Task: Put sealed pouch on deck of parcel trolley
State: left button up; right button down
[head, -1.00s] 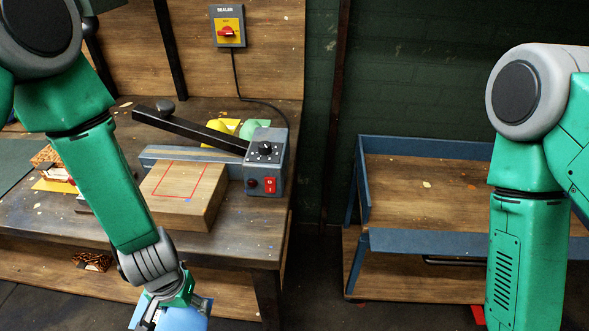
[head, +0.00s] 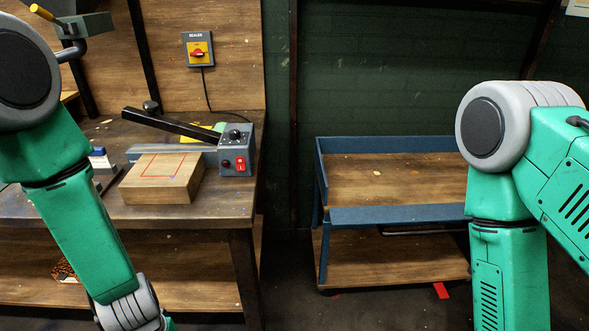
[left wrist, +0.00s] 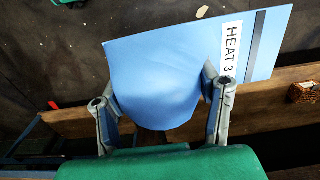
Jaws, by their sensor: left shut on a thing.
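The sealed pouch (left wrist: 155,75) is light blue, with a white label reading "HEAT 3" and a dark stripe near one end. It shows only in the left wrist view. My left gripper (left wrist: 160,80) is shut on it, with a finger at each side of the pouch. In the head view the gripper and pouch are below the bottom edge; only my left arm shows. The parcel trolley (head: 390,214) stands right of centre in the head view, with blue rims and a bare wooden upper deck (head: 385,180). My right gripper is out of view.
A workbench (head: 225,205) at the left carries a heat sealer (head: 236,150) and a wooden block (head: 162,180) with a red outline. A gap of dark floor (head: 285,270) lies between bench and trolley. My right arm covers the trolley's right part.

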aim_at(399, 179)
jog(key=z, duration=1.65)
jog(key=i+z, duration=0.3)
jog(key=i, duration=1.15)
jog(key=i+j+u, duration=0.15)
jog(key=i+u, duration=0.6)
jog(key=u, duration=0.15)
jog(key=i+l+u, duration=0.1)
jog(key=i+u, duration=0.4)
jog(key=k, duration=0.1)
